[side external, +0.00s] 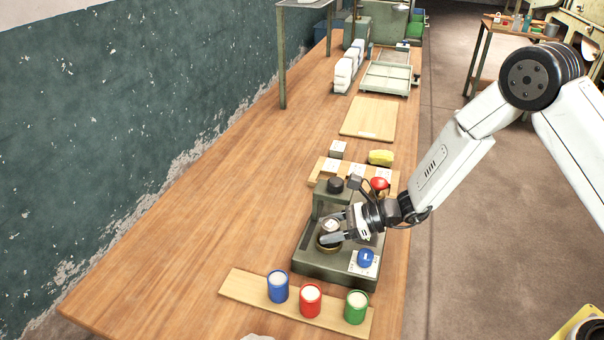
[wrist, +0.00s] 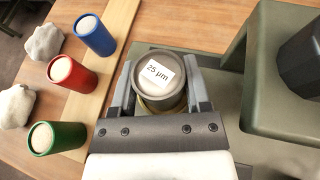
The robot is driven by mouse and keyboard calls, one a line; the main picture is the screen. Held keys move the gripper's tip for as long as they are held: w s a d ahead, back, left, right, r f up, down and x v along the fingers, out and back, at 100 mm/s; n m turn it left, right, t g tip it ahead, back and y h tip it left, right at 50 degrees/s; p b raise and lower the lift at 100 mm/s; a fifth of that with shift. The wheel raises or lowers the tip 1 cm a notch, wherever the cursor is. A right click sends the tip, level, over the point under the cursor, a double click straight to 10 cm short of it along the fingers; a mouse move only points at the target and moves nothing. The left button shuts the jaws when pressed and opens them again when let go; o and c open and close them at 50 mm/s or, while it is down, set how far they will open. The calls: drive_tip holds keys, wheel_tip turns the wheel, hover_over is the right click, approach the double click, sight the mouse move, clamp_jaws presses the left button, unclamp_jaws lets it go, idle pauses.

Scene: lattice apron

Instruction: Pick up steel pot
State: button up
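The steel pot (wrist: 158,88) is a grey round pot with a white label reading "25 µm" on its top. It sits upright in a brass-coloured ring on the green machine (side external: 313,262), and it also shows in the side view (side external: 330,226). My gripper (side external: 332,228) is low at the machine, with one finger on each side of the pot. In the wrist view my gripper (wrist: 160,95) has its fingers very close along the pot's sides. I cannot tell whether they press on it. The pot's lower part is mostly hidden.
Blue (side external: 278,287), red (side external: 310,300) and green (side external: 356,307) cups stand on a wooden strip in front. The machine's dark post and head (wrist: 305,55) rise close beside my gripper. A blue knob (side external: 366,257) is at the machine's right. The table's left side is clear.

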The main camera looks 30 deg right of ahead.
clamp_jaws()
drive_tip(key=shift+r, duration=0.2)
drive_tip(key=shift+r, duration=0.85)
drive_tip(key=s+d+r, duration=0.4)
drive_tip(key=s+r, duration=0.7)
drive_tip(key=s, duration=0.2)
drive_tip(key=shift+s, duration=0.2)
